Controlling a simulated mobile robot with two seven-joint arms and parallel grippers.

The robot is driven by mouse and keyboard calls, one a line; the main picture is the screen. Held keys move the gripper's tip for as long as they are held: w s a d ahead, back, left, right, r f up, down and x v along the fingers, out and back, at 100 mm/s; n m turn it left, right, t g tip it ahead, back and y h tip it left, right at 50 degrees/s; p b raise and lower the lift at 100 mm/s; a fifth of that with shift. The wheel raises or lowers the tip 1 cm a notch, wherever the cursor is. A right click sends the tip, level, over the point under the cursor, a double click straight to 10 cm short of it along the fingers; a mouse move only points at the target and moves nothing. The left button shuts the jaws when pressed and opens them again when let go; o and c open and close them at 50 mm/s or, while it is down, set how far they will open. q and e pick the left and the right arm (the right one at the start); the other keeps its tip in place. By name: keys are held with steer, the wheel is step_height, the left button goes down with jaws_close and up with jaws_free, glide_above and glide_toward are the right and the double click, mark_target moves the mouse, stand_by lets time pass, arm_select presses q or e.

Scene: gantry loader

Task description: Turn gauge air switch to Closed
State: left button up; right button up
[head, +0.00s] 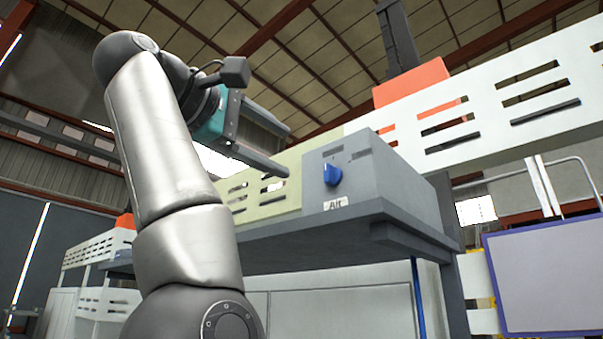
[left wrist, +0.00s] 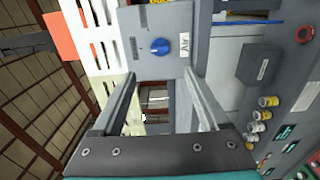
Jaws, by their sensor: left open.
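The gauge air switch is a blue knob (head: 332,172) on the front of a grey box (head: 390,185), above a white label reading "Air" (head: 336,203). In the left wrist view the blue knob (left wrist: 160,46) shows beyond the fingers, beside the label (left wrist: 184,45). Small markings near the knob are too small to read. My left gripper (head: 288,150) is open and empty, left of the box and apart from the knob. Its two fingers also show in the left wrist view (left wrist: 162,85). My right gripper is not in view.
The box stands on a dark grey shelf (head: 300,240). White slotted panels (head: 480,100) and an orange block (head: 412,82) are behind it. A purple-framed board (head: 550,275) is at the right. The left wrist view shows a panel with several yellow-and-white fittings (left wrist: 262,115) and a red ring (left wrist: 304,34).

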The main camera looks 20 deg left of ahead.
arm_select(q)
steer(key=shift+b+v, duration=0.8)
steer(key=shift+v, duration=1.45)
